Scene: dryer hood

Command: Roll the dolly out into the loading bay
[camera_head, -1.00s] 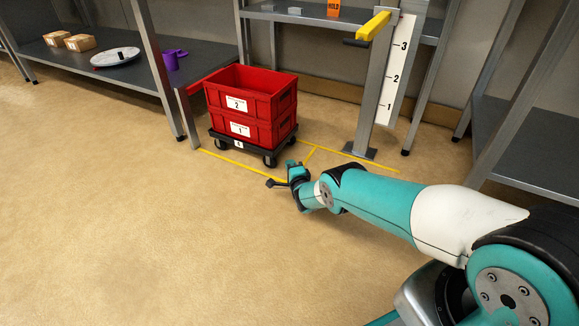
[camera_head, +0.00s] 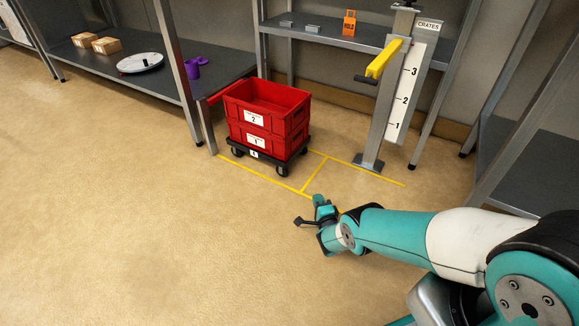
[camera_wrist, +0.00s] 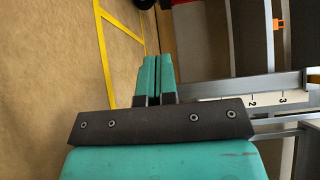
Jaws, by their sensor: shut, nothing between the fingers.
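The dolly (camera_head: 260,158) is a low black platform on casters, standing on the floor inside yellow floor lines (camera_head: 307,182). Two red crates are stacked on it, the upper one (camera_head: 262,108) labelled 2 and the lower one (camera_head: 266,143) labelled 1. My gripper (camera_head: 300,221) is low over the floor, in front and to the right of the dolly, apart from it. In the wrist view its two teal fingers (camera_wrist: 154,78) are together with nothing between them. The dolly and crates do not show clearly in the wrist view.
A grey post with a yellow arm (camera_head: 383,58) and a numbered scale board (camera_head: 405,95) stands right of the dolly. A shelf (camera_head: 150,78) with boxes, a plate and a purple cup is at left. Another rack (camera_head: 520,160) is at right. Front-left floor is clear.

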